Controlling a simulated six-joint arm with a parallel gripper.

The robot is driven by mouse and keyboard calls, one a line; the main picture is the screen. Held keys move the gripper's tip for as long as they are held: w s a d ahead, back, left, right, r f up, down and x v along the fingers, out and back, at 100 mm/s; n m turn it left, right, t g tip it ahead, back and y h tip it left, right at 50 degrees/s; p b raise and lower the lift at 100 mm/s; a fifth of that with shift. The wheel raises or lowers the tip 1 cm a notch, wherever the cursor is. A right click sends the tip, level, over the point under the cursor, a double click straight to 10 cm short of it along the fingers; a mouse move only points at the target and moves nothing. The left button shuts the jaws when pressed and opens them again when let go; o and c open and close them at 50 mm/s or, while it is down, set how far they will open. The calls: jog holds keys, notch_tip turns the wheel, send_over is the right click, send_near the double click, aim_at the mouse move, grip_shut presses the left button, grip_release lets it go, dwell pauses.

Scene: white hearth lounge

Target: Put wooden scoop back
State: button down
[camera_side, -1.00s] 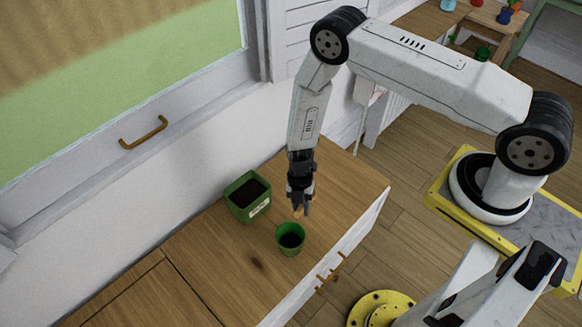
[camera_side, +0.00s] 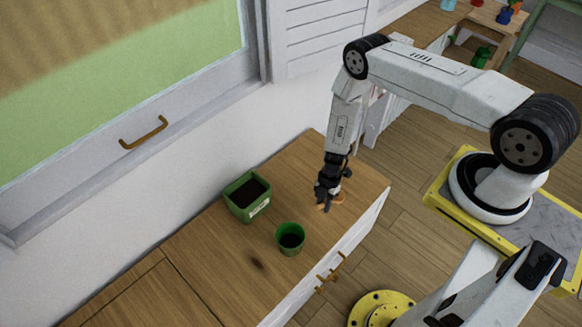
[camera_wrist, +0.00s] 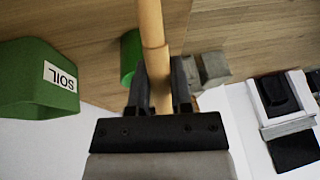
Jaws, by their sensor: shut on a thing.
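The wooden scoop shows in the wrist view as a pale round handle (camera_wrist: 152,28) running up between my fingers to the top edge. My gripper (camera_wrist: 159,88) is shut on it. In the side view my gripper (camera_side: 324,205) points down above the right part of the wooden counter. A small tan bit of the scoop (camera_side: 338,198) shows beside the fingers; the rest of the scoop is hidden or too small to tell. A green box (camera_side: 237,207) labelled SOIL (camera_wrist: 60,78) and a green cup (camera_side: 289,248), both with dark filling, stand left of my gripper.
The wooden counter (camera_side: 200,265) is clear at the front left, with a dark spot near the cup. A white wall with a green-paned window (camera_side: 110,70) rises behind. The counter's edge lies just right of my gripper. Gold handles (camera_side: 330,275) stick out of its front.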

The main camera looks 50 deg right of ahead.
jog(key=shift+f, duration=1.95)
jog(key=shift+f, duration=1.75)
jog(key=shift+f, duration=0.1)
jog(key=c, duration=0.5)
grip_release()
jog(key=shift+c, duration=0.2)
jog(key=v, duration=1.2)
jog(key=shift+a, duration=0.1)
